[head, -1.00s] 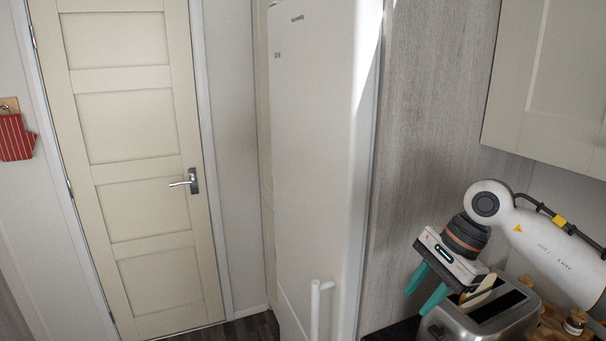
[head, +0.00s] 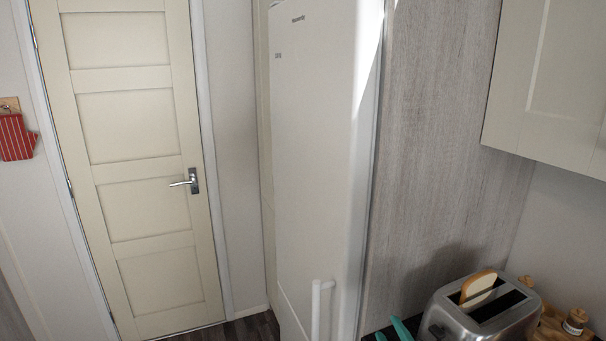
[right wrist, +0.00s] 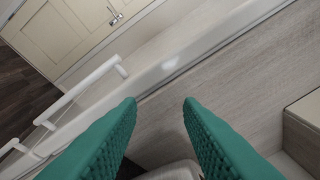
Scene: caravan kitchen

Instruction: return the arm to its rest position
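My right gripper (head: 389,328) shows only as teal fingertips at the bottom edge of the head view, left of the toaster. In the right wrist view its two teal fingers (right wrist: 160,103) stand well apart with nothing between them, so it is open and empty. The rest of the right arm is out of the head view. My left gripper is in neither view.
A metal toaster (head: 481,318) with a bread slice (head: 478,289) sticking up from one slot stands at the lower right. Small jars (head: 574,321) are beside it. A tall white fridge (head: 312,150) with a bar handle (head: 316,310) stands left of the gripper. A cupboard (head: 555,90) hangs above.

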